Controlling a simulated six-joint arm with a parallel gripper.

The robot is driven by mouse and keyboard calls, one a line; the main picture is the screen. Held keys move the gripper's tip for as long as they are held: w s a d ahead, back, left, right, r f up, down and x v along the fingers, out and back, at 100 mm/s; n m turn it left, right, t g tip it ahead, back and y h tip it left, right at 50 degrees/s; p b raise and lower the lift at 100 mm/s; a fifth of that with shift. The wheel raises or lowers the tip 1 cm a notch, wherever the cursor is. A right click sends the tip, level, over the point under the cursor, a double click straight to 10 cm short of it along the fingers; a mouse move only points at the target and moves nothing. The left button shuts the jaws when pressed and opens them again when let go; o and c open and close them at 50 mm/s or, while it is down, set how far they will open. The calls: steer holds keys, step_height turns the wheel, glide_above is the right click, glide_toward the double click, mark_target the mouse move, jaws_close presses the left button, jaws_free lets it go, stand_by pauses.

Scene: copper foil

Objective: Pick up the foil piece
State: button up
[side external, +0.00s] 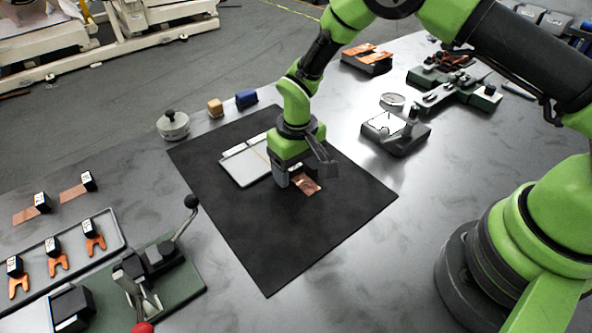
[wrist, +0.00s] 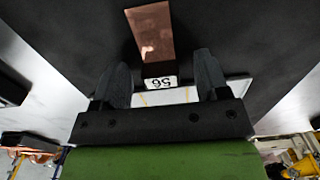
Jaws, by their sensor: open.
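The foil piece (side external: 306,184) is a small copper-coloured sheet lying on the black mat (side external: 270,255). In the wrist view the foil piece (wrist: 152,32) is a flat copper strip, with a white label reading 56 (wrist: 161,82) at its near end. My gripper (side external: 290,182) is low over the mat, right beside the foil. In the wrist view my gripper's two dark fingers (wrist: 162,80) are apart, with the label end between them in the picture and the copper part beyond. Whether the fingers touch anything cannot be told.
A white flat plate (side external: 243,167) lies on the mat left of my gripper. A round lidded weight (side external: 173,126) and small blocks stand behind the mat. A lever press (side external: 160,270) and a tray (side external: 75,262) of copper parts are at front left. The mat's front is clear.

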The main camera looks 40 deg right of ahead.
steer(key=c, duration=1.1)
steer(key=shift+r, duration=0.1)
step_height(320, 180, up, 10)
steer(key=s+d+r, duration=0.7)
steer(key=s+d, duration=0.2)
steer(key=d, duration=0.1)
glide_above(297, 176)
step_height(297, 176, down, 12)
steer(key=shift+r, duration=0.1)
steer(key=shift+f, duration=2.55)
